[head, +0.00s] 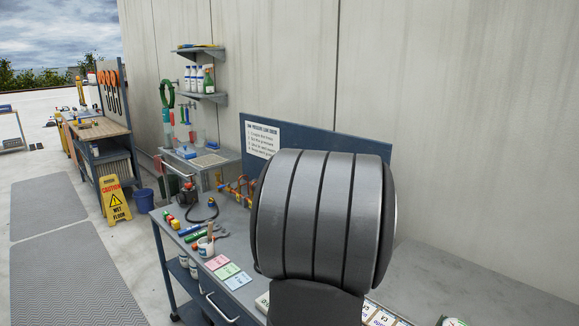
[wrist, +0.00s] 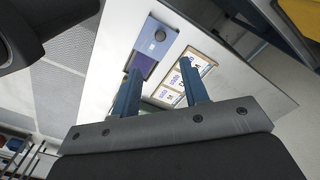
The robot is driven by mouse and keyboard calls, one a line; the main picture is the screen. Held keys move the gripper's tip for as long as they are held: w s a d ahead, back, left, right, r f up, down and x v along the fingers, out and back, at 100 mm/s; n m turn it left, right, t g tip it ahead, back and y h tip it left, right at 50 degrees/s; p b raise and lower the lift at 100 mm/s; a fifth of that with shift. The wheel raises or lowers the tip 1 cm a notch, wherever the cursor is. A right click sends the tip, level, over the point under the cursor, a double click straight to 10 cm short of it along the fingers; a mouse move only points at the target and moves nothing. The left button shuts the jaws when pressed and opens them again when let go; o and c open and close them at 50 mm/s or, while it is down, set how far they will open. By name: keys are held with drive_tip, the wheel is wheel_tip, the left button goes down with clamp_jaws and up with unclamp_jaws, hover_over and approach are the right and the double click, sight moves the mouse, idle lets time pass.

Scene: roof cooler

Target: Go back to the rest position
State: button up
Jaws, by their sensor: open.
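In the wrist view, my gripper (wrist: 163,88) shows two blue fingers standing well apart, with nothing between them but the view of a light worktop (wrist: 235,75) beyond. In the head view, a large grey ribbed part of my own arm fills the middle and hides much of the bench. My gripper does not show there.
In the head view, a cart (head: 222,252) carries tools, a cup and coloured cards (head: 228,271). A grey sink (head: 207,160), a blue board (head: 330,140) and the wall stand behind. A yellow caution sign (head: 114,200) and blue bucket (head: 144,200) stand on the floor. The bench's right part (head: 470,280) looks mostly clear.

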wheel_tip(320, 180, down, 12)
drive_tip(key=shift+f, duration=0.15)
drive_tip(key=s+d, duration=0.4)
drive_tip(key=shift+s+d, duration=0.35)
drive_tip(key=shift+d, duration=0.05)
wheel_tip(320, 180, up, 28)
drive_tip(key=s+d+m, duration=0.1)
drive_tip(key=m, duration=0.6)
drive_tip(key=shift+s+d, duration=0.25)
drive_tip(key=shift+d, duration=0.1)
drive_tip(key=shift+f, duration=0.15)
wheel_tip(320, 180, down, 17)
drive_tip(key=w+a+n, duration=0.1)
drive_tip(key=n, duration=0.6)
drive_tip(key=shift+a, duration=0.2)
drive_tip(key=shift+w, duration=0.1)
